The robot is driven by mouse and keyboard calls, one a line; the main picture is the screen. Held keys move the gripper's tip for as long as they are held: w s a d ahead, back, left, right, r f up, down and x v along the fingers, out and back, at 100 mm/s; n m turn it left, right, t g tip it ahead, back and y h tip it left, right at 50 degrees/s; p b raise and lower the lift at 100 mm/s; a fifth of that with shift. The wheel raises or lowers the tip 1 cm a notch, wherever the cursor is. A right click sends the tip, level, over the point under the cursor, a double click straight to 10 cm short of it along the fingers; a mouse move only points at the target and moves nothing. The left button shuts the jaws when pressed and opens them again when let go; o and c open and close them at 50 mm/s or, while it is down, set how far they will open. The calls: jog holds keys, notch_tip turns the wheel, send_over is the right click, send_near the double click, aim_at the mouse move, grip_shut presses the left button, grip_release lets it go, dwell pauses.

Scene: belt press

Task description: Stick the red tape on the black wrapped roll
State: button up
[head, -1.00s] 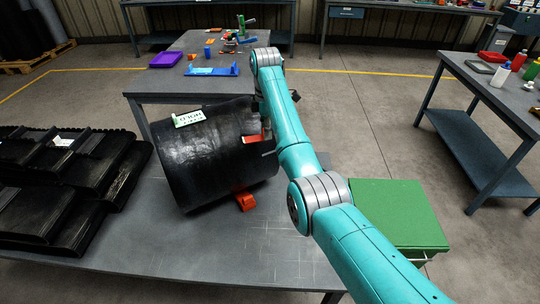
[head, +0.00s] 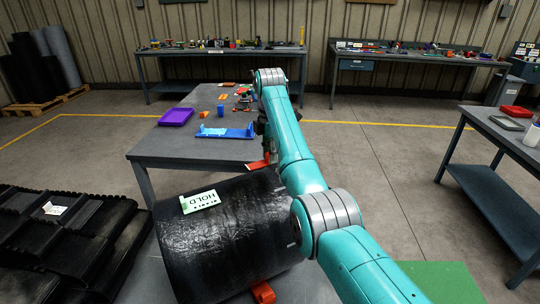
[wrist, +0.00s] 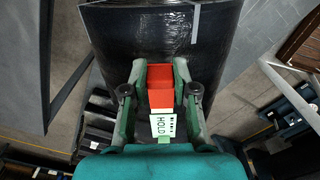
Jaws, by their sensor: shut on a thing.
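My gripper (wrist: 160,68) is shut on the red tape (wrist: 160,87), a red strip between its two fingers in the wrist view. A white tag reading HOLD (wrist: 162,126) shows at the tape's near end. The black wrapped roll (head: 228,235) lies on its side on the near table, and in the wrist view (wrist: 150,35) it is just beyond the fingertips. In the head view the red tape (head: 258,164) shows by the roll's far upper edge; I cannot tell whether they touch. My gripper (head: 264,128) is mostly hidden behind my arm there.
A HOLD label (head: 199,201) sits on the roll's top. An orange-red block (head: 263,292) is at the roll's near side. Black ribbed belts (head: 60,235) lie left. The table behind (head: 180,150) holds a purple tray (head: 176,117) and blue holder (head: 226,133). A green surface (head: 440,280) is right.

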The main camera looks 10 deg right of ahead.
aim_at(270, 179)
jog(key=shift+f, duration=0.1)
jog(key=shift+f, duration=2.95)
jog(key=shift+f, duration=0.6)
jog(key=o, duration=0.9)
jog(key=shift+c, duration=0.2)
jog(key=shift+r, duration=0.1)
jog(key=shift+r, duration=0.15)
notch_tip(270, 179, up, 7)
jog(key=shift+r, duration=0.1)
